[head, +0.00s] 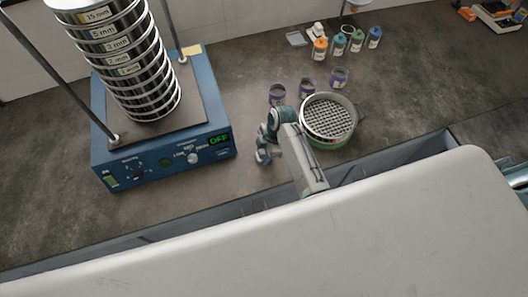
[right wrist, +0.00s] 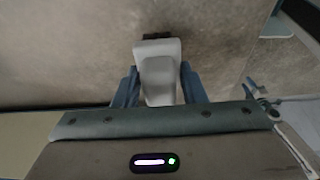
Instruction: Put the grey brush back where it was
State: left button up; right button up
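The grey brush (right wrist: 158,70), with a pale grey handle and a dark end, sits between the two blue fingers of my right gripper (right wrist: 158,86) in the right wrist view. The fingers lie against its sides, and the grip looks shut on it. I cannot make out the brush clearly there.
A stack of labelled sieves (head: 130,70) stands on the shaker, whose display reads OFF. Several purple-rimmed jars (head: 307,88) stand behind the green-sided sieve. Several coloured-cap bottles (head: 339,44) and a small grey tray (head: 296,39) are farther back.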

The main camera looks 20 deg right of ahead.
jog(key=o, duration=0.4)
jog(key=shift+r, duration=0.1)
jog(key=shift+b+v, duration=2)
jog(key=shift+v, duration=4.05)
